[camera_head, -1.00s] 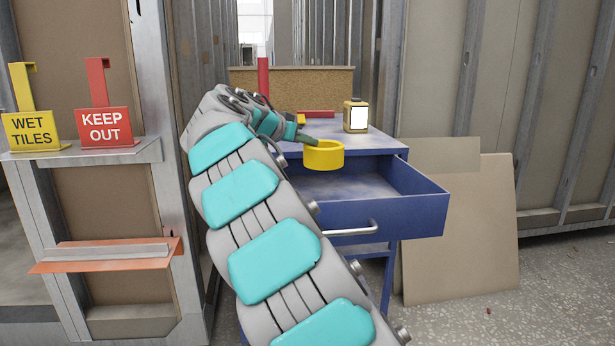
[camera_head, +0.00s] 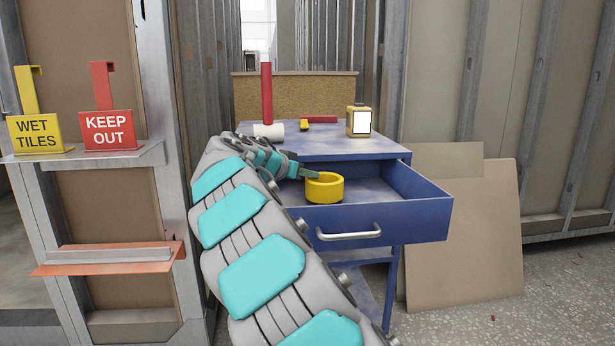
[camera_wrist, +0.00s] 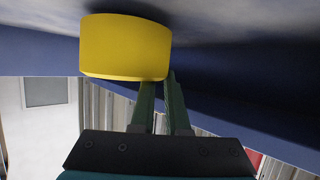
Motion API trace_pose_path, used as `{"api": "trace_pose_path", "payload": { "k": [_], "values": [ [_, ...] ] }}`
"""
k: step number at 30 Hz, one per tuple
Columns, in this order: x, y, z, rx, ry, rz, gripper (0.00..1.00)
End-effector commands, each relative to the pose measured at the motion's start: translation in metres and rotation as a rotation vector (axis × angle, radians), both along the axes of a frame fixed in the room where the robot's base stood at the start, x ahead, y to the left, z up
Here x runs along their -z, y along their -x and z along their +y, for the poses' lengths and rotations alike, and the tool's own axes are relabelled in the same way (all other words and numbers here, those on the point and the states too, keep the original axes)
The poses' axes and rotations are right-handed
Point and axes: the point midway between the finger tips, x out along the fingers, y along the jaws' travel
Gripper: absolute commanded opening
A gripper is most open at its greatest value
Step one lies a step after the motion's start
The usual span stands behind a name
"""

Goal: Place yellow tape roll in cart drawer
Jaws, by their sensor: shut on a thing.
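The yellow tape roll (camera_head: 324,187) is inside the open blue cart drawer (camera_head: 384,222), near its front left, with its hole facing up. My gripper (camera_head: 309,173) is shut on the roll's wall from the left side. In the wrist view the roll (camera_wrist: 124,48) fills the upper middle, and my gripper's fingers (camera_wrist: 165,90) reach up to its lower right edge. The drawer floor (camera_wrist: 230,30) lies close behind the roll there. I cannot tell whether the roll touches the floor.
On the cart top (camera_head: 330,145) stand a red-handled mallet (camera_head: 267,95) with a white head, a red bar (camera_head: 321,119), a small yellow item (camera_head: 304,124) and a yellow lamp (camera_head: 359,120). The drawer's right part is empty. Boards (camera_head: 463,235) lean at right; signs stand on a shelf at left.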

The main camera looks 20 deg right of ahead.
Motion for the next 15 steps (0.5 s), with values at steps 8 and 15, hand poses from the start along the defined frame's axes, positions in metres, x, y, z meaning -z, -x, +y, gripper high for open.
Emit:
{"api": "trace_pose_path", "payload": {
  "k": [8, 15],
  "values": [
    [-0.001, -0.017, -0.005, -0.001, 0.0, -0.002, 0.0],
    [0.011, -0.018, -0.006, 0.002, 0.001, 0.0, 0.0]
  ]
}}
